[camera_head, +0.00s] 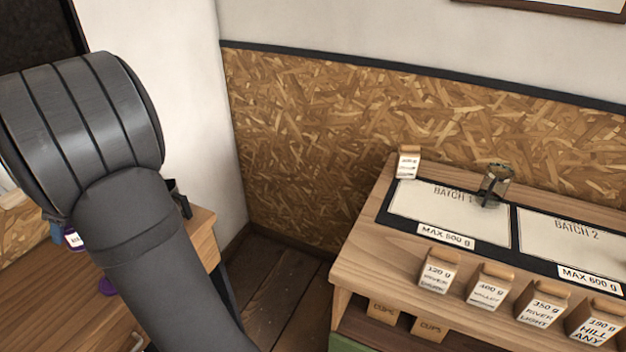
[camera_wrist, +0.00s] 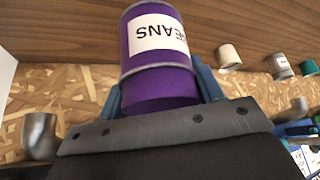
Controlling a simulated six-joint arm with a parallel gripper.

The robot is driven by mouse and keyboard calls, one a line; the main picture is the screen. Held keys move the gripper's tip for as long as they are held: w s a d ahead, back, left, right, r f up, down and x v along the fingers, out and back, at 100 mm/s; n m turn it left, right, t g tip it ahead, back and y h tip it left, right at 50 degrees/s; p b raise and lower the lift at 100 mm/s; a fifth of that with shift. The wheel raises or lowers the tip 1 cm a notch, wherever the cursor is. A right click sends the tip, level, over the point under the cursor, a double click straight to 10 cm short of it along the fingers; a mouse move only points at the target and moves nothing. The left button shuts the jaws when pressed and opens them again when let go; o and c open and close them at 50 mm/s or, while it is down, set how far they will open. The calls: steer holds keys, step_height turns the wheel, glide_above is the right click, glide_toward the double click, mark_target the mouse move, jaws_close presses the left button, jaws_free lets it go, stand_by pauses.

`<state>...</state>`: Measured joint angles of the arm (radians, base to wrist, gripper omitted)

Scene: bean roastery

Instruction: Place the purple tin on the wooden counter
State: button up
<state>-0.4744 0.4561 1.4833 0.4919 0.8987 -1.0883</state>
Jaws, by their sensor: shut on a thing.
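The purple tin (camera_wrist: 163,88) has a white label reading BEANS, which appears upside down in the wrist view. My gripper (camera_wrist: 160,84) is shut on it, with a blue finger on each side. The wooden counter (camera_wrist: 75,30) fills the upper part of that view behind the tin; I cannot tell whether the tin touches it. In the head view my arm hides most of the gripper. A small purple piece with a white label, apparently the tin (camera_head: 73,238), shows beside the arm, above the left counter (camera_head: 203,240).
Pale cups (camera_wrist: 229,57) and other small vessels stand right of the tin in the wrist view. A grey pipe-like object (camera_wrist: 40,135) is at left. The right bench (camera_head: 375,250) holds several labelled bags.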

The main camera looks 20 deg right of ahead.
steer(key=s+d+r+m+t, duration=0.15)
steer(key=d+r, duration=0.25)
steer(key=r, duration=0.7)
steer(key=d+r+m, duration=0.2)
steer(key=d+r, duration=0.2)
steer(key=r, duration=0.7)
steer(key=w+d+f+m+t+h, duration=0.2)
steer(key=w+d+m, duration=0.3)
steer(key=w+d, duration=1.15)
steer(key=w+d+f+m+h, duration=0.1)
steer(key=w+d+f, duration=0.15)
steer(key=d, duration=0.55)
steer(key=w+d+f+m+h, duration=0.15)
steer(key=w+d, duration=0.25)
steer(key=d, duration=0.5)
steer(key=w+d+f+m, duration=0.2)
steer(key=w+d, duration=0.1)
steer(key=d, duration=0.5)
steer(key=d+f+m+h, duration=0.2)
steer(key=d+f, duration=0.1)
steer(key=d, duration=1.1)
steer(key=m+g+h, duration=0.2)
steer(key=m+h, duration=0.2)
steer(key=m, duration=0.7)
glide_above(445, 183)
steer(key=shift+f, duration=11.95)
steer(key=shift+f, duration=0.2)
